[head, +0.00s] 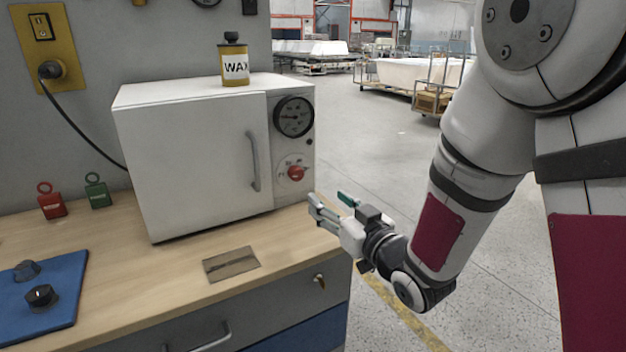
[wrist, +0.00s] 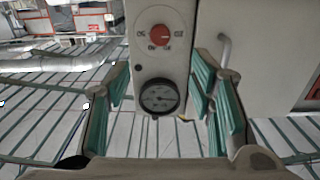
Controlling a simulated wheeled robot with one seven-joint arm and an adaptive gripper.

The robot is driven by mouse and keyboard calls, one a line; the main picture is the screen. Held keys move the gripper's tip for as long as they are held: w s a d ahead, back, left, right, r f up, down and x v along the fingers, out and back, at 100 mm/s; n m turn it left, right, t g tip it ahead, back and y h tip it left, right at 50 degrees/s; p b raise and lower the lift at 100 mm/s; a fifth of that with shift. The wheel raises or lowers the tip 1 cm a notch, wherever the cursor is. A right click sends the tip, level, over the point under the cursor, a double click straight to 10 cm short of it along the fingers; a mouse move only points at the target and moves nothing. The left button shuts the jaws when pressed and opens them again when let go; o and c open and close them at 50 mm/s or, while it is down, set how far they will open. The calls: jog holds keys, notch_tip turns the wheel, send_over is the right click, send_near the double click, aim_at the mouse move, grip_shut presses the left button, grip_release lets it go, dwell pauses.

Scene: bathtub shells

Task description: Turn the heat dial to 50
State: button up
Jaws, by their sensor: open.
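The heat dial (head: 296,173) is a small red knob on a pale round scale, low on the right front panel of the white oven (head: 190,160). In the wrist view the dial (wrist: 160,33) is at top centre, with marks around it too small to read surely. The round black-rimmed gauge (head: 294,117) is above the dial in the head view. The gauge (wrist: 159,98) is below it in the wrist view. My gripper (head: 329,203) is open and empty, low and right of the dial, apart from it. Its green-padded fingers (wrist: 162,100) flank the front panel in the wrist view.
A vertical door handle (head: 253,161) stands out left of the dial. A wax can (head: 233,60) stands on the oven. Red (head: 51,201) and green (head: 97,191) weights and a blue mat (head: 40,310) with black knobs are left. The floor right of the bench is open.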

aim_at(299, 175)
jog(key=x, duration=1.3)
jog(key=shift+w+a, duration=0.2)
jog(key=shift+w, duration=0.05)
jog(key=shift+c, duration=0.3)
jog(key=c, duration=1.1)
